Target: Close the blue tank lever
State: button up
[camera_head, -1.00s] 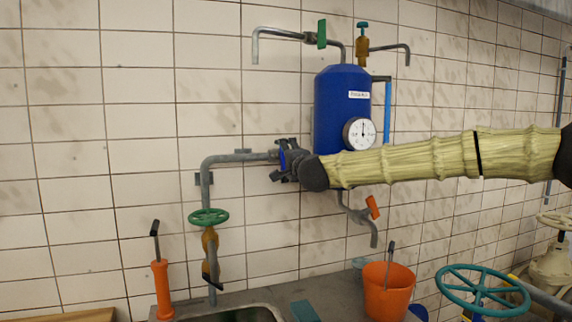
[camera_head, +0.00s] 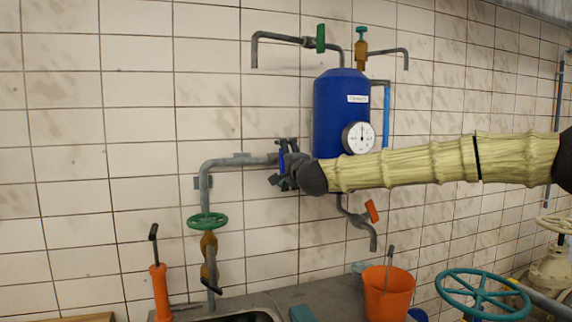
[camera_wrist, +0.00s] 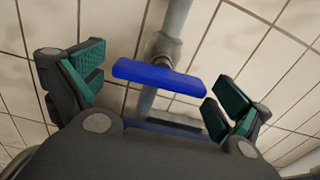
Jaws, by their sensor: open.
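The blue lever (camera_wrist: 160,77) sits on the grey pipe (camera_wrist: 174,22) between my open fingers in the wrist view. It lies crosswise to the pipe and tilts slightly down to the right, with visible gaps to both finger pads. My gripper (camera_wrist: 163,88) is open, with green pads to either side of the lever. In the head view my gripper (camera_head: 279,164) is at the pipe left of the blue tank (camera_head: 335,105), and only a sliver of the blue lever (camera_head: 282,162) shows there; my wrist hides the pipe's join to the tank.
A round gauge (camera_head: 358,138) is on the tank, just above my arm. An orange-handled valve (camera_head: 371,211) hangs below it. A green handwheel (camera_head: 208,221) is at lower left, and an orange bucket (camera_head: 388,293) stands on the counter (camera_head: 330,296). The tiled wall is close behind.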

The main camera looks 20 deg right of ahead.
jog(key=s, duration=1.2)
jog(key=shift+d, duration=0.3)
